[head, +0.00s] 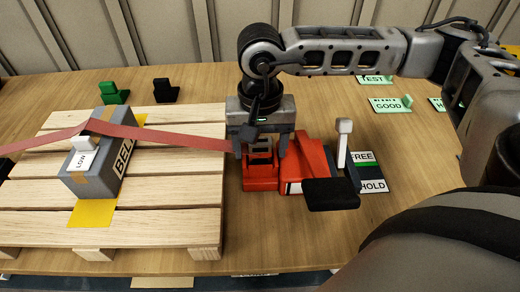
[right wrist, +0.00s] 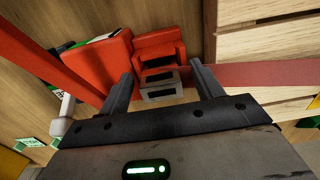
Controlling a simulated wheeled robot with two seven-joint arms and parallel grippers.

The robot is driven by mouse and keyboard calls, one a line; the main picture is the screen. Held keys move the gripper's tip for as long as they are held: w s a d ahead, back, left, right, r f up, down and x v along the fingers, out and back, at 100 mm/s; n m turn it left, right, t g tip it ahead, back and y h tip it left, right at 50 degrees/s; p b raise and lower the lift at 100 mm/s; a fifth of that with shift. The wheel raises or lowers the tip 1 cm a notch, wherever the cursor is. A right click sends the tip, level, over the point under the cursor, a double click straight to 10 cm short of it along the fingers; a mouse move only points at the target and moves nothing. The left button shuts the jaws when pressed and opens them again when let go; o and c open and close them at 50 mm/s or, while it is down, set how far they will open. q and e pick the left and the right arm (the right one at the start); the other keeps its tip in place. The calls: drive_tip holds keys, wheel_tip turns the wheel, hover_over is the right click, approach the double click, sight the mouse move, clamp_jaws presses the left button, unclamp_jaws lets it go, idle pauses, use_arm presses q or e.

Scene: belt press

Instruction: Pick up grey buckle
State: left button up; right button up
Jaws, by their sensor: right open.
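The grey buckle (right wrist: 160,88) is a small block with dark slots, beside the red press in the right wrist view. In the head view it shows partly (head: 262,146) between my right gripper's fingers. My right gripper (head: 262,152) points down over it and is open. In the right wrist view its two fingers (right wrist: 163,75) stand to either side of the buckle, with gaps visible. Whether either finger touches it cannot be told. My left gripper is not in view.
The red press (head: 306,165) has a black pad (head: 330,194) and a white-tipped lever (head: 343,145). A red strap (head: 170,137) runs over a grey box (head: 101,155) on a wooden pallet (head: 180,196). A FREE/HOLD card (head: 370,186) lies right of the press.

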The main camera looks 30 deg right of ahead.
drive_tip(key=shift+f, duration=0.3)
drive_tip(key=c, duration=1.2)
drive_tip(key=shift+r, duration=0.1)
wheel_tip(320, 180, up, 10)
drive_tip(key=shift+b, duration=0.6)
